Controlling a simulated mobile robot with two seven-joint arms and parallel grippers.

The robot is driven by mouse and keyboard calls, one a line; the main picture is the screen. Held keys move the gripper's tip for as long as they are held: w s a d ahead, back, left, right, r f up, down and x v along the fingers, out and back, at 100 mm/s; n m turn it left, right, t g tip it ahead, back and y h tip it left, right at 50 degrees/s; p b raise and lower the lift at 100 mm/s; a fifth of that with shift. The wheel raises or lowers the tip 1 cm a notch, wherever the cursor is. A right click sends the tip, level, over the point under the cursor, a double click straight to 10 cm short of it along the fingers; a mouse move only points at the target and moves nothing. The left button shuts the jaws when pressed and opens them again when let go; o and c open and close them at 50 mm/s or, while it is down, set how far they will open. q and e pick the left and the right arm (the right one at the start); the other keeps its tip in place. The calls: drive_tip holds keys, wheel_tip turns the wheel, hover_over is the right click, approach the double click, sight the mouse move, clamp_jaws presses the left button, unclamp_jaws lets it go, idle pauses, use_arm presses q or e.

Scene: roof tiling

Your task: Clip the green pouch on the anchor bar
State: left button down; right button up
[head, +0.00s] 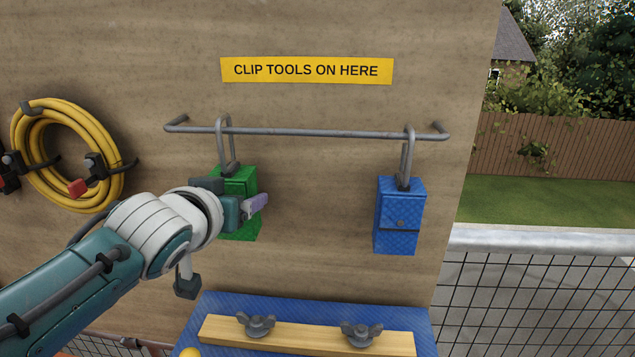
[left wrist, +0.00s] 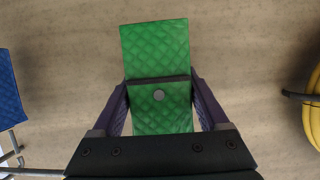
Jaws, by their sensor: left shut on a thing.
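The green pouch (head: 243,180) hangs below the left part of the grey anchor bar (head: 300,132). The grey clip (head: 226,140) on its top reaches up past the bar and looks hooked over it; I cannot tell whether its gate is closed. My left gripper (head: 248,207) is shut on the green pouch, in front of its lower part. In the left wrist view the pouch (left wrist: 157,48) sits between the two purple fingers of the gripper (left wrist: 160,103), one along each side. My right gripper is not in view.
A blue pouch (head: 400,210) hangs by its own clip near the bar's right end. A yellow sign (head: 306,70) is above the bar. A coiled yellow hose (head: 75,125) hangs at left. Below is a wooden strip (head: 305,338) with two wing nuts on a blue surface.

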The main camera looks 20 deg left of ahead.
use_arm(q)
drive_tip(key=shift+f, duration=0.15)
drive_tip(key=shift+c, duration=0.4)
unclamp_jaws()
drive_tip(key=shift+o, duration=0.4)
drive_tip(key=shift+f, duration=0.1)
drive_tip(key=shift+s, duration=0.1)
